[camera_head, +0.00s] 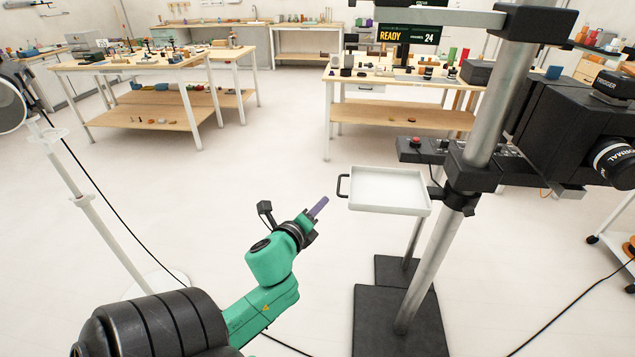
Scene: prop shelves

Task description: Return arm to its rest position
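My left arm, green with black joints, reaches in from the bottom left. My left gripper (309,225) is black and points up and to the right over the floor. A slim purple bar (319,206) sticks out from between its fingers, clear of any surface; the gripper looks shut on it. The fingertips are small and partly hidden by the wrist. My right arm and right gripper are not in view.
A lamp stand (95,205) is at left. Benches (140,65) stand behind. Floor between is clear.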

